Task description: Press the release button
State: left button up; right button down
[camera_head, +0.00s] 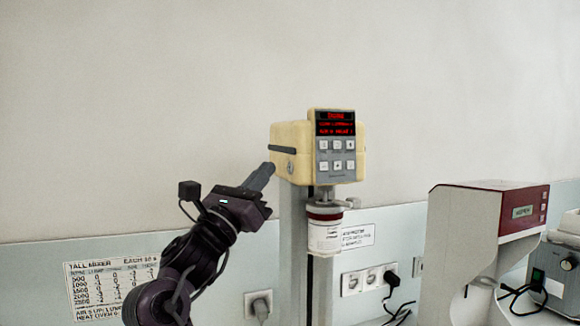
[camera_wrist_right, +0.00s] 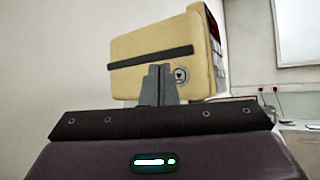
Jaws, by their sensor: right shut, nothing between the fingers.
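The cream mixer head (camera_head: 290,138) stands on a grey column, with a dark stripe along its side. A round release button with a down-pointing mark (camera_head: 291,168) is low on that side; it also shows in the right wrist view (camera_wrist_right: 181,75). My right gripper (camera_head: 268,168) is shut and empty, its fingertips just left of the button. In the right wrist view its fingertips (camera_wrist_right: 160,69) overlap the housing's lower side, just left of the button. I cannot tell whether they touch it. My left gripper is not in view.
A keypad with a red display (camera_head: 336,145) faces front on the mixer head. A white, red-banded container (camera_head: 324,234) sits beneath it. A white and red machine (camera_head: 466,240) stands to the right. Wall sockets (camera_head: 368,279) and cables are low behind. The upper wall space is clear.

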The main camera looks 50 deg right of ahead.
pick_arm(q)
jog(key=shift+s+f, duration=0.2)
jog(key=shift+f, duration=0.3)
pick_arm(e)
jog(key=shift+s+d, duration=0.25)
jog(key=shift+d, duration=0.25)
pick_arm(q)
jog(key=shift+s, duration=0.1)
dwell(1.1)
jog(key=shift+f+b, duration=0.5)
jog(key=shift+b, duration=0.2)
pick_arm(e)
jog(key=shift+s+d, duration=0.25)
jog(key=shift+d, duration=0.15)
